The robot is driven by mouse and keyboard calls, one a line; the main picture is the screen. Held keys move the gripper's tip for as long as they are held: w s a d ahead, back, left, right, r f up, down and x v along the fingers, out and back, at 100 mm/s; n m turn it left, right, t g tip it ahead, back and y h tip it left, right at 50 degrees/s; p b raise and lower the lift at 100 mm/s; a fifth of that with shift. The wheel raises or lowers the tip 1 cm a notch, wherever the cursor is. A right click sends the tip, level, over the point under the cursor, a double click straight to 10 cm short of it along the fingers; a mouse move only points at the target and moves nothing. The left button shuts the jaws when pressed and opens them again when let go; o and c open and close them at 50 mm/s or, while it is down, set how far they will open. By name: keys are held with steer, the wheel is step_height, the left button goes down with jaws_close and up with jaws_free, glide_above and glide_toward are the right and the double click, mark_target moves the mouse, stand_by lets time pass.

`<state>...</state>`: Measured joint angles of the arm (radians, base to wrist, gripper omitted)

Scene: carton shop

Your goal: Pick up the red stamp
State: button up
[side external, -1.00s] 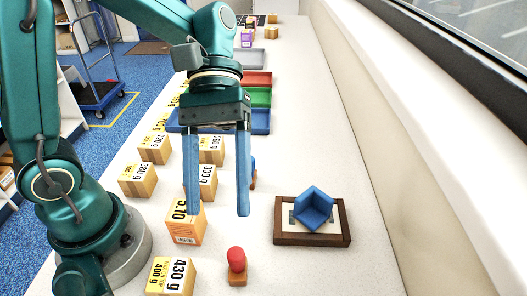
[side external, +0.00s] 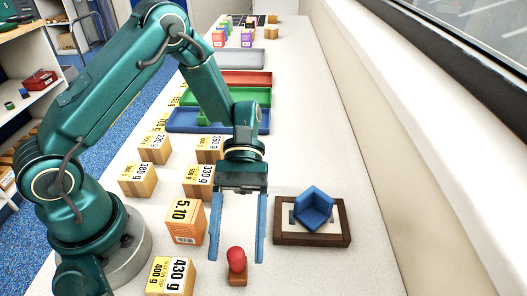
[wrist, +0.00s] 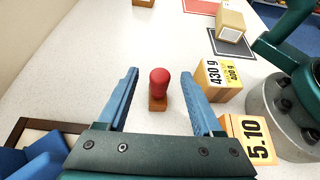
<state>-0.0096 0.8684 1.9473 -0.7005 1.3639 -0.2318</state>
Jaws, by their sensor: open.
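The red stamp (side external: 237,262) stands upright on the white table, with a round red knob on a wooden block. In the wrist view the red stamp (wrist: 159,88) lies between the two blue fingers, near their tips. My gripper (side external: 238,258) is open and empty, its fingers pointing down, one on each side of the stamp in the side view. It also shows in the wrist view (wrist: 159,84). I cannot tell whether either finger touches the stamp.
Cartons marked 5.10 (side external: 185,222) and 430 g (side external: 172,277) stand to the left of the stamp. A wooden frame (side external: 312,240) with a blue angled block (side external: 314,207) lies to the right. Blue, green and red trays (side external: 258,79) are farther back. Table is clear along the right.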

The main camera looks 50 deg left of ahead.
mark_target(235, 268)
steer(key=shift+f, duration=0.6)
steer(key=x, duration=0.5)
steer(key=shift+r, duration=0.1)
jaws_close()
